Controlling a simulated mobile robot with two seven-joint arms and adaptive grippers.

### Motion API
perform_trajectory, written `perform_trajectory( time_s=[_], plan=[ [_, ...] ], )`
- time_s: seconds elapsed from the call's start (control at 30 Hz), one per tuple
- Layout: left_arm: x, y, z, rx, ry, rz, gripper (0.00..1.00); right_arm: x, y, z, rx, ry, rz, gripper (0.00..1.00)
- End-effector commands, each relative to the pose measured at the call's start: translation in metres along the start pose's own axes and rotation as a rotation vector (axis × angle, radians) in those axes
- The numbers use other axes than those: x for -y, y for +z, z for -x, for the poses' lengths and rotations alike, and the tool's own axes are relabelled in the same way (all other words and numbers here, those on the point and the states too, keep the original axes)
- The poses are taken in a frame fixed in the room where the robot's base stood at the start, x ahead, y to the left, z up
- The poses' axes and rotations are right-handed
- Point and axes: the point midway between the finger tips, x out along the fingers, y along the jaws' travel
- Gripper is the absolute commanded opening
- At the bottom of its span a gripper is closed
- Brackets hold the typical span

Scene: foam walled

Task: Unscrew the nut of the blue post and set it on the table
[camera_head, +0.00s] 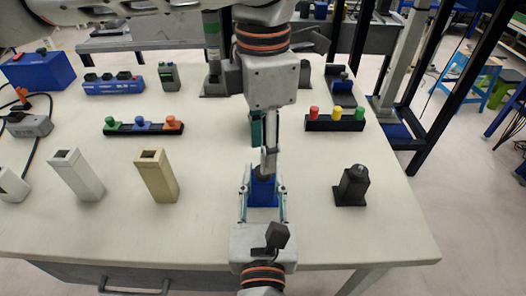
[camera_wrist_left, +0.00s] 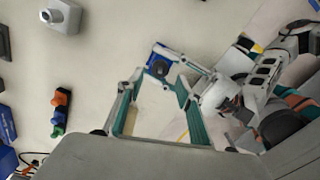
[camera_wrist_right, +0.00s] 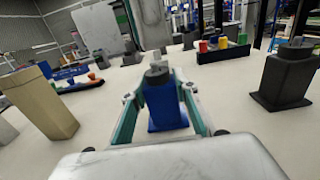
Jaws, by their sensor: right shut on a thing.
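The blue post (camera_head: 263,193) stands upright near the table's front middle, with a dark round nut (camera_wrist_right: 157,76) on top. My right gripper (camera_head: 264,190) reaches in from the front and is shut on the blue post, one finger on each side; the right wrist view shows the post (camera_wrist_right: 167,112) between the fingers. My left gripper (camera_head: 266,160) points down from above, its fingertips close over the nut. In the left wrist view its fingers (camera_wrist_left: 156,88) stand apart, and the blue post (camera_wrist_left: 160,65) is just beyond them. Contact with the nut cannot be told.
A dark post (camera_head: 351,187) stands to the right. Beige (camera_head: 157,176) and white (camera_head: 77,175) hollow blocks stand to the left. Racks of coloured knobs (camera_head: 144,128) (camera_head: 335,120) lie behind. The table (camera_head: 220,225) is bare between the beige block and the blue post.

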Motion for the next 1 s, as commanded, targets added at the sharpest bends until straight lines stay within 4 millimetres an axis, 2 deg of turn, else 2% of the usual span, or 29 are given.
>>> perform_trajectory(
  time_s=[0.3,0.47,1.0],
  plan=[
    [-0.001,0.0,0.027,-0.001,0.002,-0.214,0.36,0.0,0.0,0.0,0.0,0.0,0.0,0.0],
    [0.0,0.0,0.03,-0.002,0.0,-0.281,0.36,0.0,0.0,0.0,0.0,0.0,0.0,0.0],
    [0.0,0.0,-0.038,-0.001,-0.001,-0.285,0.36,0.0,0.0,0.0,0.0,0.0,0.0,0.0]
  ],
)
